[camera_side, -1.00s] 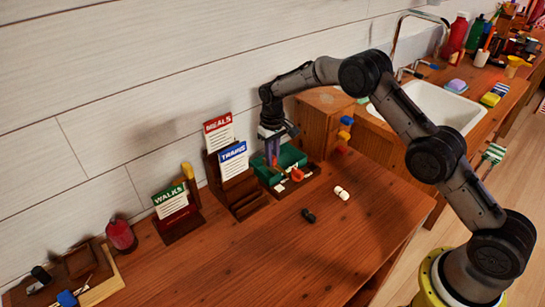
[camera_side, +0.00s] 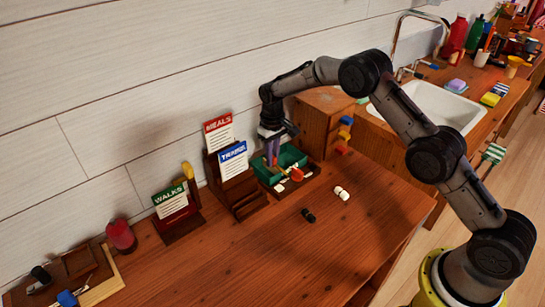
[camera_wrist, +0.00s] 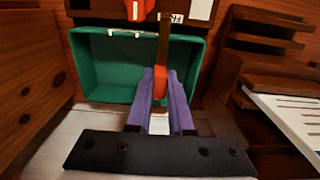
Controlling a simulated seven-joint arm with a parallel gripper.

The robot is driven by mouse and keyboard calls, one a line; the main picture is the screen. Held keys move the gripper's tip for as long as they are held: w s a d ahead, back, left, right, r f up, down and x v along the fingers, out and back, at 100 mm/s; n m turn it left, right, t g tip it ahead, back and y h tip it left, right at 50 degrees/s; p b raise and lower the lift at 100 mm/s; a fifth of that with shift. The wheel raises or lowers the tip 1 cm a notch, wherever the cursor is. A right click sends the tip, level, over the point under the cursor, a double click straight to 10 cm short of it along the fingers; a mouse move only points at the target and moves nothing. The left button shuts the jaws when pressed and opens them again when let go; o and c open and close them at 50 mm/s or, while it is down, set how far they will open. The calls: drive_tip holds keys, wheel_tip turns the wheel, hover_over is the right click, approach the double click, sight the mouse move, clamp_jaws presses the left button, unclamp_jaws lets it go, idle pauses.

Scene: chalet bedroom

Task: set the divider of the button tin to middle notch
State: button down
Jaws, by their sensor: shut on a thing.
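The button tin (camera_side: 291,156) is an open green box near the wall. It fills the upper left of the wrist view (camera_wrist: 104,72). The divider appears to be the thin brown strip (camera_wrist: 164,42) with an orange tab (camera_wrist: 160,82), crossing the tin toward its right side. My gripper (camera_side: 271,161) reaches down at the tin. In the wrist view its purple fingers (camera_wrist: 160,88) are shut on the orange tab. Small white marks (camera_wrist: 124,33) show on the tin's rim. I cannot tell which notch the divider sits at; its lower edge is hidden.
A wooden card rack (camera_side: 240,188) with MEALS and TRAINS cards stands close left of the tin. A wooden cabinet (camera_side: 316,112) stands behind right. A red-orange piece (camera_side: 297,174) lies at the tin's front. Black (camera_side: 308,215) and white (camera_side: 342,193) pieces lie on the open table.

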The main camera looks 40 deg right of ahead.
drive_tip(key=shift+d, duration=1.55)
drive_tip(key=c, duration=0.8)
unclamp_jaws()
wheel_tip(320, 180, up, 14)
